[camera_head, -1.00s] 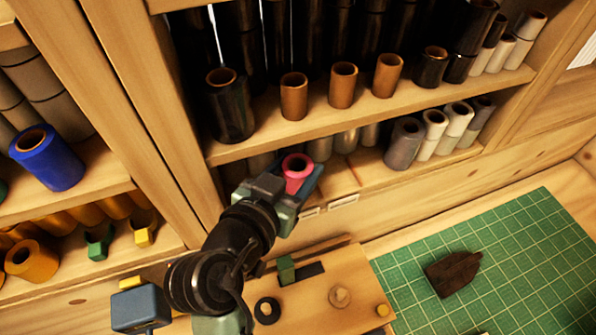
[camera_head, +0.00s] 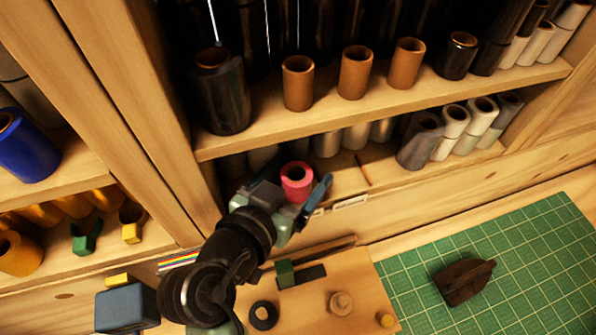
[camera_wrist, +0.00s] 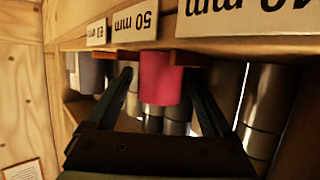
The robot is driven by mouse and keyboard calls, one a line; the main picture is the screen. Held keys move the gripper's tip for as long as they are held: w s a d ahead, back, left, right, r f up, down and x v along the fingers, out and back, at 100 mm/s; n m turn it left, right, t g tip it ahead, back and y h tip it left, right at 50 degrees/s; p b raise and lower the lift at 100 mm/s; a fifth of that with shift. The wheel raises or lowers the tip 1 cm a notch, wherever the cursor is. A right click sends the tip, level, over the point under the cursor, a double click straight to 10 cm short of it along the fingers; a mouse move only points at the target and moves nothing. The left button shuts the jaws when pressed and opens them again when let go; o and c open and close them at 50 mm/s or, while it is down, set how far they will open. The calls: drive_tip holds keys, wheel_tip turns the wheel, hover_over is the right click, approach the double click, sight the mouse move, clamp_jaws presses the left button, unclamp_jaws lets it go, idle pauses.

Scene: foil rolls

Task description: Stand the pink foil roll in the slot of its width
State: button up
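The pink foil roll (camera_head: 297,181) stands upright on the lower shelf, its open end facing up in the head view. My gripper (camera_head: 296,190) is open, with one finger on each side of the roll. In the wrist view the left finger (camera_wrist: 118,92) is clear of the roll; the right finger is close to it, and contact cannot be told. The roll's base is hidden in the head view.
Silver, grey and white rolls (camera_head: 420,140) stand along the same lower shelf. The upper shelf board (camera_head: 400,108) with brown and black rolls (camera_head: 355,72) hangs over it. A cutting mat (camera_head: 520,250) with a dark object (camera_head: 464,281) lies at right.

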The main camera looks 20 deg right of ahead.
drive_tip(key=shift+s+a+r, duration=0.1)
drive_tip(key=shift+s, duration=0.05)
drive_tip(key=shift+r, duration=0.2)
drive_tip(key=b+v, duration=0.2)
drive_tip(key=v, duration=1)
drive_tip(key=shift+f, duration=0.15)
